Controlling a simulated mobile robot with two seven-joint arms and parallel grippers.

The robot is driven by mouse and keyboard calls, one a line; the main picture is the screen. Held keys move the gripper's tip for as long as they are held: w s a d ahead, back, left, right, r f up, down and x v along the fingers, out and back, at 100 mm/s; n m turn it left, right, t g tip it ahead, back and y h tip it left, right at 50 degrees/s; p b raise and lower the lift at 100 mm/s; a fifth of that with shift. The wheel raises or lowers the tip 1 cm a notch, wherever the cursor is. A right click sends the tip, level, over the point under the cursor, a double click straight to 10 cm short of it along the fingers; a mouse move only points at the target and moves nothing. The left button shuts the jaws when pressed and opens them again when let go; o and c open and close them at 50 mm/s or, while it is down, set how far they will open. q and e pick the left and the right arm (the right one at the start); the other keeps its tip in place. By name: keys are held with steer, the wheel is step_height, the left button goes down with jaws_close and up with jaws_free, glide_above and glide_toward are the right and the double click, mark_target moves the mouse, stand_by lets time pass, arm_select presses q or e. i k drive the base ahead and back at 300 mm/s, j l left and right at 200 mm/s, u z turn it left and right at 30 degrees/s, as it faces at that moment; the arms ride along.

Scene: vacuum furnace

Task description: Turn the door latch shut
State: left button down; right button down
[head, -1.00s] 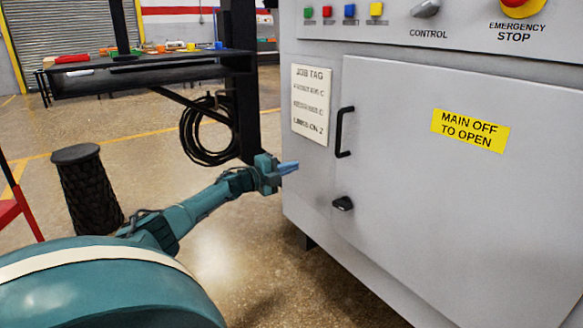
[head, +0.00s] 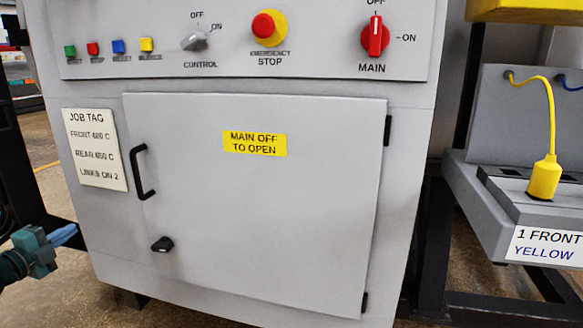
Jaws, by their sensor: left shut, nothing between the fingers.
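The grey furnace door (head: 270,215) sits flat in the cabinet front, and no gap shows along its edges. The small black door latch (head: 162,244) is at its lower left, below the black door handle (head: 144,172). The latch knob points roughly sideways, slightly tilted; whether it is engaged I cannot tell. My left gripper (head: 62,236) is at the far left edge, to the left of the latch and apart from it. Its blue fingers are shut and empty. My right gripper is not in view.
A panel above the door has the red main switch (head: 375,37), the emergency stop (head: 268,27) and the grey control knob (head: 194,40). A job tag (head: 96,149) is left of the handle. A yellow plug (head: 544,178) with its cable stands on a rack at right.

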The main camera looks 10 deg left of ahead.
mark_target(165, 245)
steer(key=k+j, duration=0.1)
steer(key=k, duration=0.8)
